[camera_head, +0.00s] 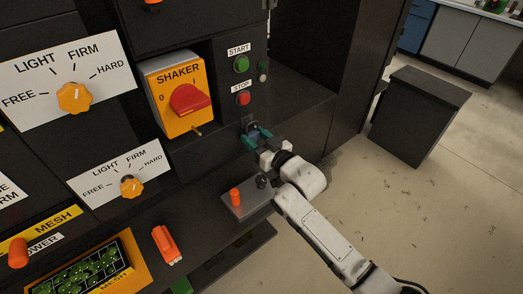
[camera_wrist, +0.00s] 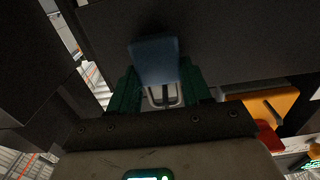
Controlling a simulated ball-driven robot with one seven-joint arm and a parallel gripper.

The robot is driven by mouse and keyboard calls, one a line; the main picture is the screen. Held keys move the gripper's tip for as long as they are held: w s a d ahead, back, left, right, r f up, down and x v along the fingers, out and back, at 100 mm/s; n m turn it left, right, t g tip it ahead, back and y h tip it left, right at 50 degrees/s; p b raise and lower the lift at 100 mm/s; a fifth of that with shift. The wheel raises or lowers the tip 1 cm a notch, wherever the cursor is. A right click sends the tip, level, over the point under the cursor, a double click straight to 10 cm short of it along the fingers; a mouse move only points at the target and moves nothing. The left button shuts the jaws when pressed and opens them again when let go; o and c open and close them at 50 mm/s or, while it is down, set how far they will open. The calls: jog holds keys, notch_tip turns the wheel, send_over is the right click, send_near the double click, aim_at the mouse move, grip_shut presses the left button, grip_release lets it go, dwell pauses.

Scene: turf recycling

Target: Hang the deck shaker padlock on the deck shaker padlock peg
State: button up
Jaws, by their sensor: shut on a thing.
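My gripper (camera_head: 256,139), with green fingers, is shut on a blue padlock in front of the dark panel, below the START and STOP buttons. In the wrist view the blue padlock body (camera_wrist: 155,60) sits between the green fingers (camera_wrist: 155,88), with a pale metal loop (camera_wrist: 164,96) on the palm side. In the head view the padlock is small and mostly covered by the fingers. A small brass-coloured pin (camera_head: 196,132) sticks out under the yellow SHAKER box (camera_head: 174,95), left of my gripper and apart from it; it may be the peg, but I cannot tell surely.
The SHAKER box has a red rotary handle (camera_head: 190,99). Green START (camera_head: 241,64) and red STOP (camera_head: 243,99) buttons are right of it. A grey plate (camera_head: 243,212) with an orange peg-like piece lies below my gripper. A dark cabinet (camera_head: 417,113) stands right on open floor.

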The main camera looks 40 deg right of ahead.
aim_at(256, 137)
jog(key=shift+f, duration=0.15)
jog(key=o, duration=1.2)
jog(key=shift+s+d, duration=0.15)
jog(key=shift+s, duration=0.5)
jog(key=shift+s+b, duration=0.4)
jog(key=shift+s, duration=1.15)
jog(key=shift+s+b, duration=0.65)
jog(key=shift+s, duration=2.55)
